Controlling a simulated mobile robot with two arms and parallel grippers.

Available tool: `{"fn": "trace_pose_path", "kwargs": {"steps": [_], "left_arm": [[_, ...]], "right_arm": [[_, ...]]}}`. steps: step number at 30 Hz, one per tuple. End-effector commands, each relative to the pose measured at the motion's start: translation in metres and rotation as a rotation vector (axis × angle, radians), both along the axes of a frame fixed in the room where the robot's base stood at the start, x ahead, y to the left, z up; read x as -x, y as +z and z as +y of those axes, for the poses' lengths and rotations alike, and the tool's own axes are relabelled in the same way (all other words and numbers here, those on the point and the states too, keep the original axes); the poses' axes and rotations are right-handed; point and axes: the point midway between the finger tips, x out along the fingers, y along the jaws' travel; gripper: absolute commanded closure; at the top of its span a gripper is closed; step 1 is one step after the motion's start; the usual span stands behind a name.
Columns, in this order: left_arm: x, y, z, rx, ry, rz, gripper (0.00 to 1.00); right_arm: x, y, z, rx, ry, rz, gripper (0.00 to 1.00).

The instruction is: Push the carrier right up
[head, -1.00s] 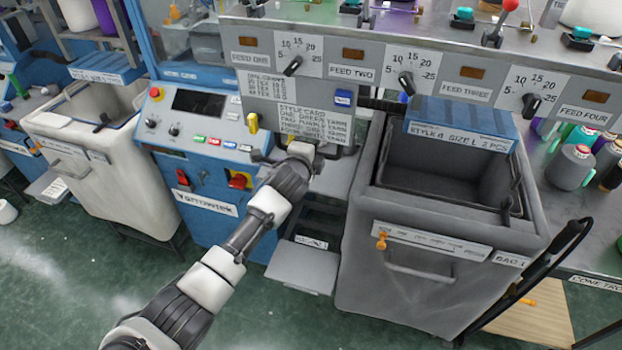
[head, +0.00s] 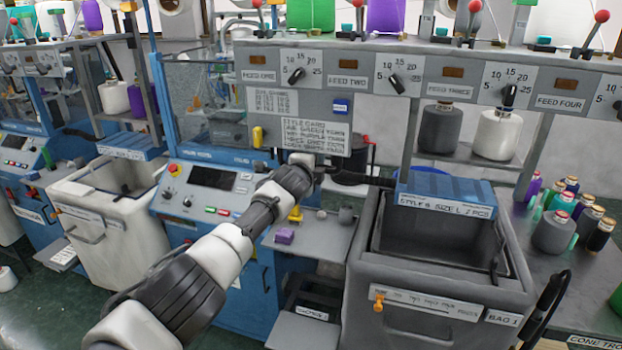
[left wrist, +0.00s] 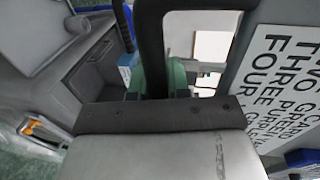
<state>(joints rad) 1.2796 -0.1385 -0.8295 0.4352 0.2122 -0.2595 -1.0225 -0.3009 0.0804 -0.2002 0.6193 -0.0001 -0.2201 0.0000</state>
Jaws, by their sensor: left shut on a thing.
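My left arm reaches in from the lower left of the head view. My left gripper (head: 312,160) is at the lower edge of the grey feed panel (head: 245,133), just below the style card (head: 312,134). In the left wrist view a black upright bar (left wrist: 152,45) stands at the gripper's green-grey fingers, and the gripper is shut on it. I cannot tell whether this bar belongs to the carrier. A dark horizontal arm (head: 362,179) extends right from beside the gripper in the head view. My right gripper is not in view.
A grey bin (head: 440,300) with a blue block (head: 445,190) on its rim stands right of my arm. A blue control console (head: 210,185) is behind it on the left. Yarn cones stand at the right.

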Motion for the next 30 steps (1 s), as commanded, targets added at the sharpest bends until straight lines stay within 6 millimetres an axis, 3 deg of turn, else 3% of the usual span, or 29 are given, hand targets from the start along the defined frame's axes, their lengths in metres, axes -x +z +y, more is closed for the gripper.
{"fn": "trace_pose_path", "kwargs": {"steps": [1,14,15,20,30], "left_arm": [[-0.0007,0.0068,-0.0024,0.002,-0.004,-0.008,1.0],[-0.0024,0.0109,-0.0017,0.004,-0.005,-0.011,1.0],[-0.0024,0.0111,-0.0017,0.004,-0.005,-0.011,0.82],[-0.0023,0.0095,-0.0015,0.003,-0.004,-0.009,0.58],[-0.0011,0.0053,0.0,0.001,-0.002,-0.001,0.58]], "right_arm": [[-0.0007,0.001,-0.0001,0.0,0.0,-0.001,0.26],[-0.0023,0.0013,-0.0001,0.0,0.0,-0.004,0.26],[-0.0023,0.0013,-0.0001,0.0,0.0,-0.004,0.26],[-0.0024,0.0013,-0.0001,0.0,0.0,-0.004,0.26],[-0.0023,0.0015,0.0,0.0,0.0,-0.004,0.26]]}}
